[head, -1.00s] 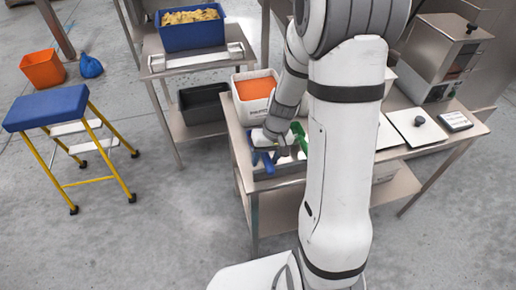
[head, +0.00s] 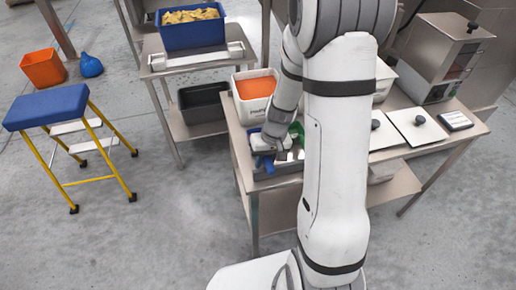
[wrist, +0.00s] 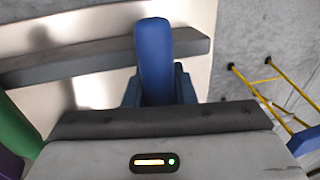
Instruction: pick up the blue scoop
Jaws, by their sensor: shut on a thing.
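The blue scoop (head: 264,163) is at my gripper (head: 267,150), over the left part of a shallow steel tray (head: 270,184) on the steel table. In the wrist view the scoop's blue handle (wrist: 153,55) stands up between the jaws, and wider blue parts show on both sides below it. My gripper is shut on the scoop. The fingertips are hidden behind the grey gripper body in the wrist view. I cannot tell whether the scoop still touches the tray.
A green scoop (head: 297,131) lies close to the right of my gripper, with a purple thing (wrist: 8,165) by it in the wrist view. A white tub with orange contents (head: 243,105) stands just behind. A blue-topped step stool (head: 48,106) stands on the floor at left.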

